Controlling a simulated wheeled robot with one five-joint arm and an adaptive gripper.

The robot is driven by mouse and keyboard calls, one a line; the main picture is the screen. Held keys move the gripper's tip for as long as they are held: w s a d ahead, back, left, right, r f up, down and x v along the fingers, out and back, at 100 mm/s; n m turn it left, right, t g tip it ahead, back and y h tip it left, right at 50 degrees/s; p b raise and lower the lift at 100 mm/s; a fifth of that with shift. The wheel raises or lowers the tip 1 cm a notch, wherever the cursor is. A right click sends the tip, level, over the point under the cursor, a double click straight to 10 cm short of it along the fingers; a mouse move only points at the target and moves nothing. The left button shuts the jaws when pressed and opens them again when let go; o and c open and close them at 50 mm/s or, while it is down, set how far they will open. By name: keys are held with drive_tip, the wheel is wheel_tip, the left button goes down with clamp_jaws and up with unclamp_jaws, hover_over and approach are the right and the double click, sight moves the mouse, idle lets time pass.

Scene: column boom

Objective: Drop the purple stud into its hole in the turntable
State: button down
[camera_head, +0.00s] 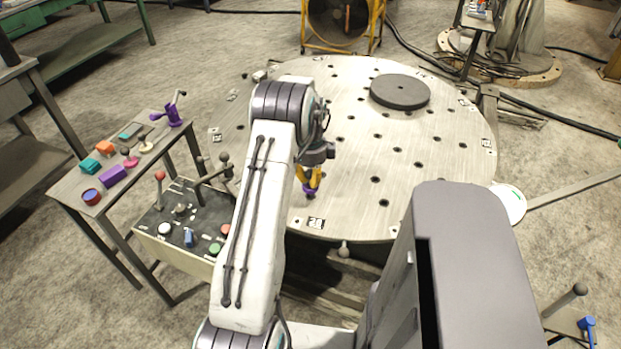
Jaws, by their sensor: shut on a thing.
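My gripper (310,178) has yellow fingers and is over the near part of the round turntable (350,220). It is shut on the purple stud (308,189), whose lower end points down toward the plate. Whether the stud touches the plate or hangs just above it, I cannot tell. The turntable is a pale metal disc with many dark round holes and several small marker labels. A black-and-white label (316,223) lies just below the stud in the picture. The plate behind my arm is hidden.
A dark round disc (400,91) lies on the turntable's far side. A control box (185,232) with levers and buttons stands left of the turntable. Beyond it, a small table (75,183) carries coloured parts and a purple clamp-like piece (173,113). A yellow-framed fan (340,22) stands behind.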

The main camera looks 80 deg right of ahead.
sight(311, 170)
drive_tip(key=shift+f+b, duration=1.35)
drive_tip(key=shift+f, duration=0.55)
drive_tip(key=c, duration=1.6)
unclamp_jaws()
drive_tip(key=shift+o, duration=0.2)
drive_tip(key=shift+r, duration=0.25)
drive_tip(key=shift+r+p, duration=2.35)
drive_tip(key=shift+r, duration=1.2)
drive_tip(key=o, duration=0.7)
drive_tip(key=shift+r, duration=0.1)
